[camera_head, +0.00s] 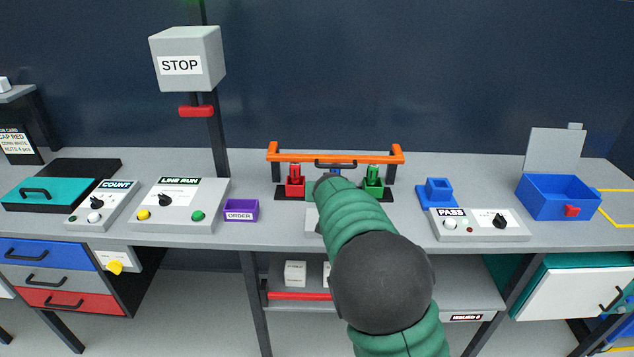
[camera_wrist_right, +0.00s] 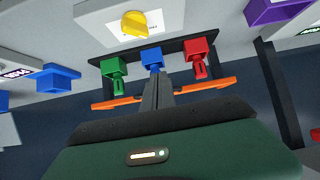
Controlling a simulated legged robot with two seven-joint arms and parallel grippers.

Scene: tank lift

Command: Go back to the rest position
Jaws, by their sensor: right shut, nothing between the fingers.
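My right arm (camera_head: 370,235) with its green sleeve comes up from the bottom of the head view and reaches over the table's front edge to the fixture with the orange bar (camera_head: 380,159). The arm hides my right gripper in the head view. In the right wrist view my right gripper (camera_wrist_right: 157,80) is shut and empty, its dark fingers pointing at the blue block (camera_wrist_right: 151,58) between the green block (camera_wrist_right: 115,68) and the red block (camera_wrist_right: 197,50). I cannot tell whether the fingertips touch anything. My left gripper is not in view.
A purple ORDER tray (camera_head: 240,212) and LINE RUN panel (camera_head: 180,205) lie left of the arm. A PASS panel (camera_head: 480,226), blue stand (camera_head: 437,192) and blue bin (camera_head: 556,197) stand right. A STOP box (camera_head: 187,58) hangs on a post. A shelf (camera_head: 455,295) lies below the table.

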